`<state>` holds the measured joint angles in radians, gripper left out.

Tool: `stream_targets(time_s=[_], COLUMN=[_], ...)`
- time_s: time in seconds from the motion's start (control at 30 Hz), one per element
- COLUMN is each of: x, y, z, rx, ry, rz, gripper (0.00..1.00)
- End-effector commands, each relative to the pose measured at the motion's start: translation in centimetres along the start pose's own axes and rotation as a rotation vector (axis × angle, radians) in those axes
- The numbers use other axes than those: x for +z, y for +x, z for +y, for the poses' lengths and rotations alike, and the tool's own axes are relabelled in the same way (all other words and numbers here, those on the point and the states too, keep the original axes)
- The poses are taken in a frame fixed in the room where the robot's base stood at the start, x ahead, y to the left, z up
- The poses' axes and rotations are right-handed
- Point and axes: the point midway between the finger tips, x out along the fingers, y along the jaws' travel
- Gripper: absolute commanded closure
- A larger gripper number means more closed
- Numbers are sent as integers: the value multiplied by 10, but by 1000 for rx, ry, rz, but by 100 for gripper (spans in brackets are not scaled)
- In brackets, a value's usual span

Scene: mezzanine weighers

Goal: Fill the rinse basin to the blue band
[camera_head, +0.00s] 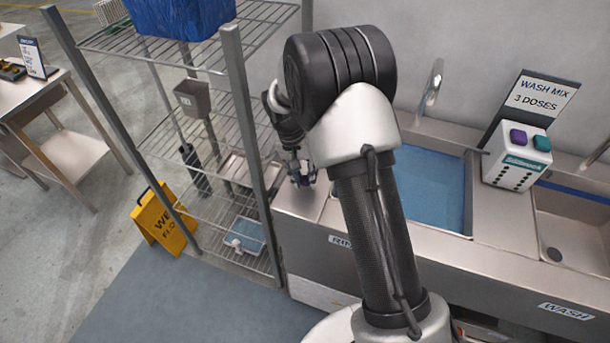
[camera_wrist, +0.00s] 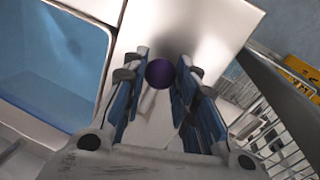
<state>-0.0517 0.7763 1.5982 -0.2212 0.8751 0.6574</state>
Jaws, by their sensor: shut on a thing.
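The rinse basin (camera_head: 432,185) is on the steel counter behind my arm, its label partly hidden by the arm. Its inside looks blue, like water; it also shows at the left of the wrist view (camera_wrist: 50,65). I cannot make out a separate blue band. A tap spout (camera_head: 432,88) rises behind the basin. My gripper (camera_head: 302,180) is low over the counter left of the basin. In the wrist view its blue-padded fingers (camera_wrist: 160,85) are shut on a round purple knob (camera_wrist: 160,73). What lies beneath the knob is hidden.
A white dispenser (camera_head: 515,172) with purple and teal buttons stands right of the basin, before a "WASH MIX 3 DOSES" sign (camera_head: 542,95). The wash basin (camera_head: 575,240) is farther right. A wire shelf (camera_head: 200,140) and yellow floor sign (camera_head: 163,220) stand left.

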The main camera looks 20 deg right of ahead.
Motion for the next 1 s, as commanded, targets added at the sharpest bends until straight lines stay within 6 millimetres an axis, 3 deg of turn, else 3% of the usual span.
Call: stream_targets(time_s=[0.1, 0.13, 0.4, 0.77, 1.0], x=[-1, -1, 0, 0, -2], y=[-1, -1, -1, -3, -39], z=[-1, -1, -1, 0, -1], rx=[-3, -3, -2, -2, -5], ry=[2, 1, 0, 0, 0], rz=[2, 3, 2, 2, 6], gripper=[100, 72, 54, 53, 53])
